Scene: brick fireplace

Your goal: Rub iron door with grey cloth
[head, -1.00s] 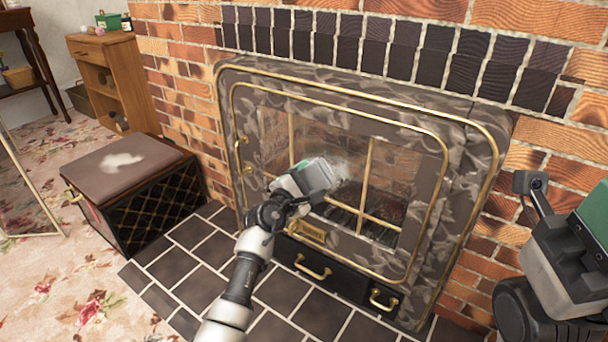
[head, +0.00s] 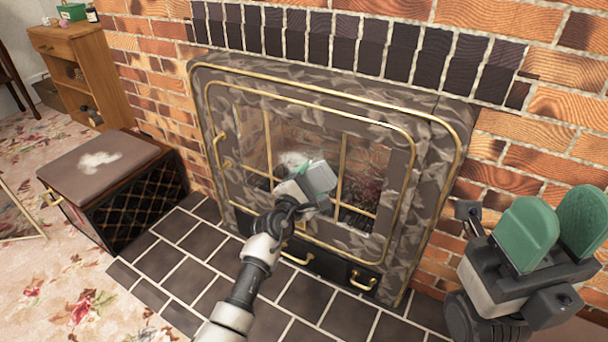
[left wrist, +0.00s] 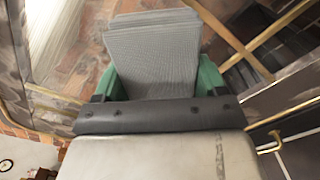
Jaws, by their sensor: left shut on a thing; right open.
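The iron door (head: 405,170) is a grey, leaf-patterned fireplace front with brass trim and glass panes. My left gripper (head: 308,178) is in front of the glass, near the middle of the door. It is shut on the grey cloth (left wrist: 155,55), a folded, finely woven stack between green finger pads in the left wrist view. The cloth (head: 318,177) also shows in the head view, at or very close to the glass; contact is not clear. A whitish smudge (head: 293,160) shows just behind the gripper. My right gripper (head: 555,232) is open and empty at the lower right, with green pads apart.
A dark box with a brown cushioned top (head: 65,170) stands on the left, with a whitish patch on top. A wooden cabinet (head: 85,65) stands at the back left. Dark tiles (head: 200,255) cover the hearth. Brick wall surrounds the fireplace.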

